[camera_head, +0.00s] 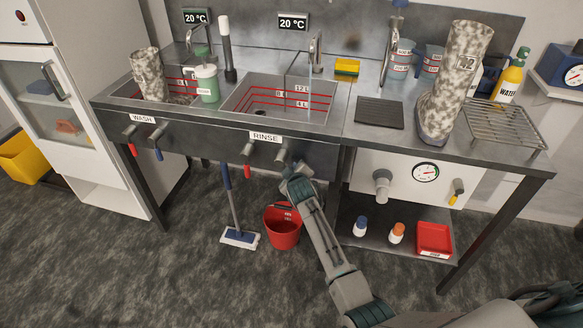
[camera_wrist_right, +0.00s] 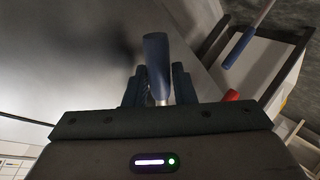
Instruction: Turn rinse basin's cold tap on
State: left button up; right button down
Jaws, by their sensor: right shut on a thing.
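The rinse basin (camera_head: 240,104) is a steel sink with red level lines inside, above a RINSE label (camera_head: 265,137). Its spout (camera_head: 316,48) stands behind it. Below the label a red-handled tap (camera_head: 247,168) hangs with its handle pointing down. My right gripper (camera_head: 291,170) is at the basin front, right of the red tap, and covers the cold tap's handle in the head view. In the right wrist view the blue cold tap handle (camera_wrist_right: 156,62) stands between the two fingers of my gripper (camera_wrist_right: 157,88), which is shut on it. My left gripper is not in view.
The wash basin (camera_head: 120,88) is on the left, with its own red tap (camera_head: 132,148) and blue tap (camera_head: 158,153). A red bucket (camera_head: 283,232) and a mop (camera_head: 240,238) stand on the floor below. A patterned boot (camera_head: 462,75) stands on the right counter.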

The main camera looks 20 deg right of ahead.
jog(key=p, duration=0.1)
jog(key=r+n+g+h+p, duration=0.1)
jog(key=p, duration=0.1)
jog(key=shift+s+d+r, duration=0.15)
jog(key=shift+r, duration=0.15)
jog(key=shift+d+r+n+g+h+p, duration=0.25)
jog(key=shift+n+g+h+p, duration=0.3)
jog(key=shift+p, duration=0.35)
jog(key=shift+s+r+n+h+p, duration=0.1)
jog(key=shift+r+n+h+p, duration=0.2)
jog(key=shift+n+p, duration=0.2)
jog(key=shift+g, duration=0.25)
jog(key=c, duration=1.3)
grip_release()
jog(key=shift+o, duration=0.2)
jog(key=shift+s, duration=0.1)
